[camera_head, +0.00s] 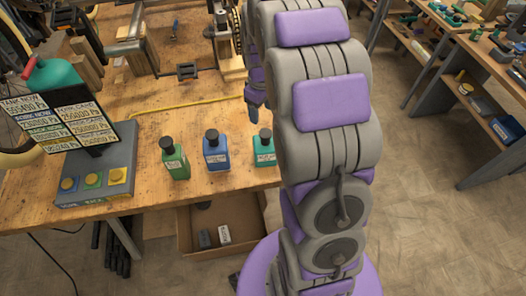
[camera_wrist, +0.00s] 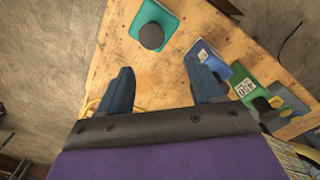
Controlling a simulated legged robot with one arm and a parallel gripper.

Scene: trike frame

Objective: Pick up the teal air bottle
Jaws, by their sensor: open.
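The teal air bottle (camera_head: 264,157) stands upright near the workbench's front edge, the rightmost of three bottles, close beside my arm. In the wrist view the teal bottle (camera_wrist: 162,14) is seen from above, with its round black cap, beyond my fingertips. My gripper (camera_wrist: 160,78) is open, with nothing between its two dark blue fingers. In the head view my gripper (camera_head: 254,98) shows partly behind my arm, above the bench. A blue bottle (camera_head: 216,157) and a green bottle (camera_head: 175,164) stand to the left of the teal one.
A display sign (camera_head: 75,118) and a button box (camera_head: 97,178) sit on the bench's left, by a red-topped teal tank (camera_head: 54,80). Clamps and frame parts crowd the back. Another workbench (camera_head: 490,70) stands at right.

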